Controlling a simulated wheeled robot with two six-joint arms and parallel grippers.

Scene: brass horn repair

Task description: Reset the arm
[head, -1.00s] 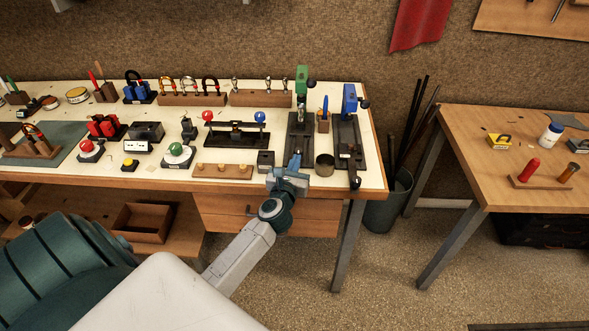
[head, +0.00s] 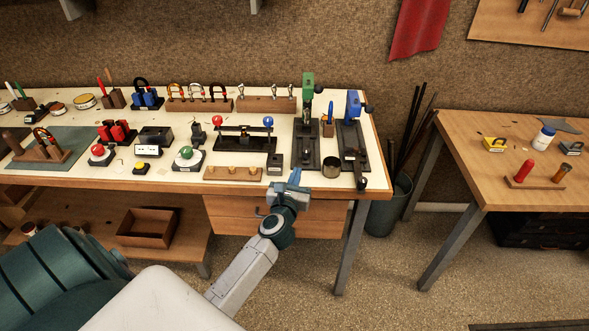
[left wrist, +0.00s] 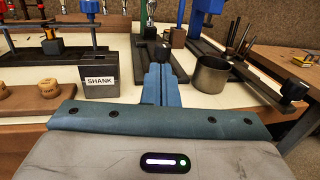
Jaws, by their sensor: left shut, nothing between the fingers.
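My left gripper (head: 294,177) is at the front edge of the workbench (head: 120,178) in the head view, below the green-handled press (head: 306,130). Its blue fingers (left wrist: 159,85) are together in the left wrist view, with nothing between them. They point toward the press's dark base. A dark block labelled SHANK (left wrist: 99,82) stands to their left and a metal cup (left wrist: 210,75) to their right, both apart from the fingers. My right gripper is in neither view.
A blue-handled press (head: 353,130) stands at the bench's right end. A wooden peg rail (head: 233,174) lies left of the gripper. A bin of rods (head: 388,212) stands between the bench and a second table (head: 480,150). Floor is open in front.

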